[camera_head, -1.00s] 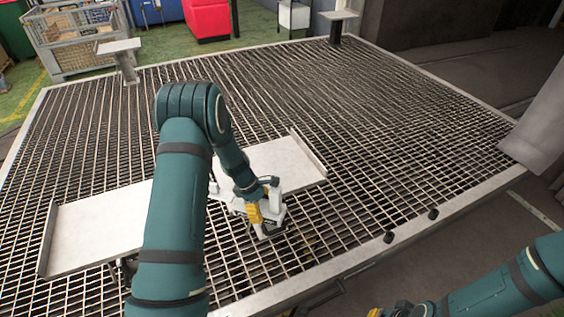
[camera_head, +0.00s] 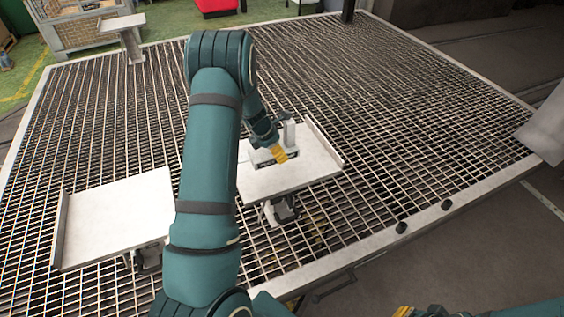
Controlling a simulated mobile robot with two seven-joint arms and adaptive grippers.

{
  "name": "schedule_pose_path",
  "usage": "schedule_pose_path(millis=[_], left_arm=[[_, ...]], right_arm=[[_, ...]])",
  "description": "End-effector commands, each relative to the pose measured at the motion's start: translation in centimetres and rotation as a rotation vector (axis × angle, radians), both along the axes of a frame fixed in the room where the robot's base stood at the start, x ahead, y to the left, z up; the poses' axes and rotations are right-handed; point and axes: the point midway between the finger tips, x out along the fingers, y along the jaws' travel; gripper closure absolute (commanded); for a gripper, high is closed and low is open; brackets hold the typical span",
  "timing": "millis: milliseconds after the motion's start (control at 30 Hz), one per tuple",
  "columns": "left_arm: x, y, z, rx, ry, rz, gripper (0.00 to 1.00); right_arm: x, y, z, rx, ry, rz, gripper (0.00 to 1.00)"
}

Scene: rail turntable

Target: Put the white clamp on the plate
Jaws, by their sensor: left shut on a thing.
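The white clamp (camera_head: 290,133) is in my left gripper (camera_head: 278,154), over the right white plate (camera_head: 312,172). The gripper's yellow fingers show beside the clamp, shut on it. The clamp looks low over or touching the plate; I cannot tell if it rests on it. My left arm hides the plate's left end. My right gripper (camera_head: 405,312) shows only as a bit of yellow at the bottom edge; its fingers are mostly cut off.
Another white plate (camera_head: 118,217) with a raised left edge stands at left. A support (camera_head: 283,210) shows under the right plate. Both stand on a metal grating (camera_head: 400,120) with open room at right. A small stand (camera_head: 122,24) and a crate (camera_head: 85,22) are at the back left.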

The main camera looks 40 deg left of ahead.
Motion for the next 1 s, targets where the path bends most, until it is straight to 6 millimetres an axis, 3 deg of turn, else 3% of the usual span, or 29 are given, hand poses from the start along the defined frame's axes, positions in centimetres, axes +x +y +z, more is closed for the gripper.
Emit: schedule_pose_path(millis=[200,600,1000], left_arm=[[-0.1,0.0,-4.1,0.000,0.001,0.000,0.71],[0.0,0.0,-8.3,0.001,0.000,-0.003,0.71],[0.0,0.0,-9.0,0.001,-0.001,-0.004,0.71]], right_arm=[[-0.3,0.0,-1.2,0.002,0.007,0.006,1.00],[-0.6,0.1,-2.3,0.003,0.013,0.010,1.00],[-0.5,0.1,-2.5,0.003,0.012,0.011,1.00]])
